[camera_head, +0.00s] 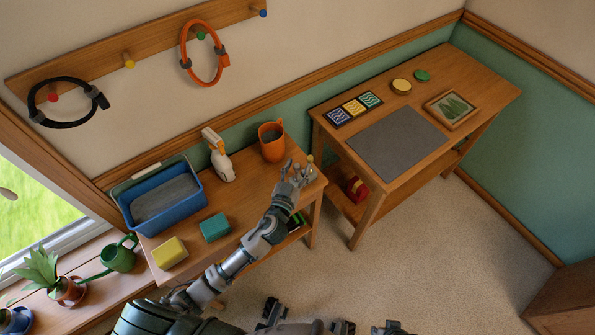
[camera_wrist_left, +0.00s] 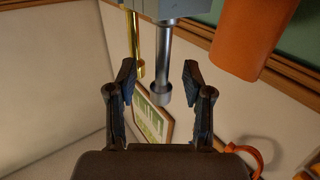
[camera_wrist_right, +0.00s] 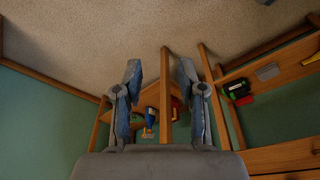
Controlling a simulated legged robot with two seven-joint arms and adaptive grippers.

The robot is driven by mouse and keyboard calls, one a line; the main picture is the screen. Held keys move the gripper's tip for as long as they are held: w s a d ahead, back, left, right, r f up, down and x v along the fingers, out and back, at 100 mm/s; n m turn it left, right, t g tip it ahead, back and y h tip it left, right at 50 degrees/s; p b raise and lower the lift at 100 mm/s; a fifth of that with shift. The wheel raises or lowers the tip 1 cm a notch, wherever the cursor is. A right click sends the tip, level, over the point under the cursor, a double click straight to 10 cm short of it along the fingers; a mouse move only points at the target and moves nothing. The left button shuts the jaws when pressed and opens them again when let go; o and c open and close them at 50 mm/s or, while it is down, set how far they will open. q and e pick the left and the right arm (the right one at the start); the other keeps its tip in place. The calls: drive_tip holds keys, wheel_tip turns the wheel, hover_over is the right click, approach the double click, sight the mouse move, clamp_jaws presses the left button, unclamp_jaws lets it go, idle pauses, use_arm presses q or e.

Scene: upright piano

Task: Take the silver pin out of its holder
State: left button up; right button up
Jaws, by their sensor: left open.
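In the left wrist view the silver pin (camera_wrist_left: 164,62) is a smooth shaft with a wider round end. It is still in the grey holder (camera_wrist_left: 172,8). A gold pin (camera_wrist_left: 134,48) sits in the same holder just left of it. My left gripper (camera_wrist_left: 158,82) is open, its fingers on either side of the silver pin's wider end with gaps visible. In the head view my left gripper (camera_head: 293,174) is at the right end of the low bench and largely hides the holder. My right gripper (camera_wrist_right: 160,85) is open and empty in the right wrist view.
An orange mug (camera_head: 271,147) stands close behind my left gripper, with a spray bottle (camera_head: 219,158) left of it. A blue bin (camera_head: 129,210), a teal block (camera_head: 214,227) and a yellow block (camera_head: 170,252) are further left. A taller table (camera_head: 478,88) stands to the right.

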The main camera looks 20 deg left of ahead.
use_arm(q)
drive_tip(key=shift+a, duration=0.1)
drive_tip(key=shift+c, duration=1.2)
clamp_jaws()
